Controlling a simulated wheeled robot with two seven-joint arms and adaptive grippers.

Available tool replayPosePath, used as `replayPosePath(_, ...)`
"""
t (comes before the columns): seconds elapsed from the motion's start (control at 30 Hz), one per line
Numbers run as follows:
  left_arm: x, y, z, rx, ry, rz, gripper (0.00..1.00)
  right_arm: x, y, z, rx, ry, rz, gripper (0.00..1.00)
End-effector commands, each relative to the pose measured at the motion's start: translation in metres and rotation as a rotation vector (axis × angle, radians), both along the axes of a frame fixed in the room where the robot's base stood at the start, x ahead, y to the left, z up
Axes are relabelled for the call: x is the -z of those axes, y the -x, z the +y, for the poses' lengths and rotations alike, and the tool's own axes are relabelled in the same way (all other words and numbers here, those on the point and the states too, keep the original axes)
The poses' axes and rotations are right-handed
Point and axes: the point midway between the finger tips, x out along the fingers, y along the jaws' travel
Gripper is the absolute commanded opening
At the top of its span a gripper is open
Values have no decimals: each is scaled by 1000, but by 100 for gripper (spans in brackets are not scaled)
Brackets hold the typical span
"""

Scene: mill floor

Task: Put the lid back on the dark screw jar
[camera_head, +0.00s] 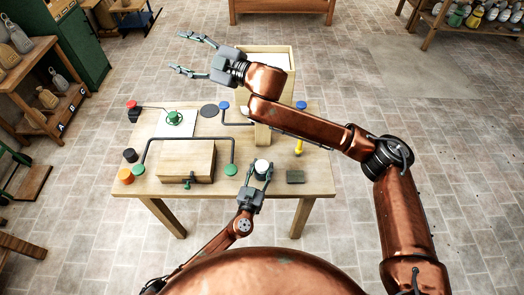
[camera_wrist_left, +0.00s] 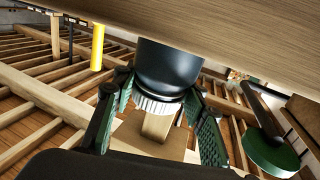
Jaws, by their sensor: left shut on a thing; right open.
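The dark screw jar (camera_wrist_left: 168,66) stands on the wooden table (camera_head: 317,180) near its front edge, in front of my body. Its white ribbed lid (camera_wrist_left: 155,104) is at the jar's mouth; it also shows as a white round top in the head view (camera_head: 262,165). My left gripper (camera_head: 259,171) is shut on the lid, with a finger on either side in the left wrist view (camera_wrist_left: 158,105). I cannot tell whether the lid is screwed tight. My right gripper (camera_head: 178,52) is open and empty, raised beyond the table's far left part.
A wooden box (camera_head: 187,158) stands left of the jar, with a dark bar and green discs around it. A dark green block (camera_head: 295,177) and a yellow peg (camera_head: 299,147) are to the right. An orange piece (camera_head: 125,176) lies at the left edge. My right arm crosses above the table's right side.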

Motion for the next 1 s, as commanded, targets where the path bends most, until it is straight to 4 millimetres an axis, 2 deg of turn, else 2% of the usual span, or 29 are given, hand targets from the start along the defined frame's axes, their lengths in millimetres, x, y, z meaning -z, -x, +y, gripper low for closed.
replayPosePath(0.17,4,1,1,0,-3,5,0,49,3,16,-3,41,340,54)
replayPosePath(0.33,4,1,1,0,-3,5,0,115,33,27,-26,172,647,54)
replayPosePath(0.47,4,1,1,0,-3,5,0,173,56,19,-18,337,802,54)
replayPosePath(0.57,4,1,1,0,-3,5,0,215,66,1,9,481,868,54)
replayPosePath(0.7,4,1,1,0,-3,6,0,269,70,-39,65,689,913,54)
replayPosePath(0.9,4,1,1,0,-3,6,0,329,68,-111,155,976,934,54)
replayPosePath(1.0,4,1,1,0,-3,6,0,349,66,-147,195,1101,940,54)
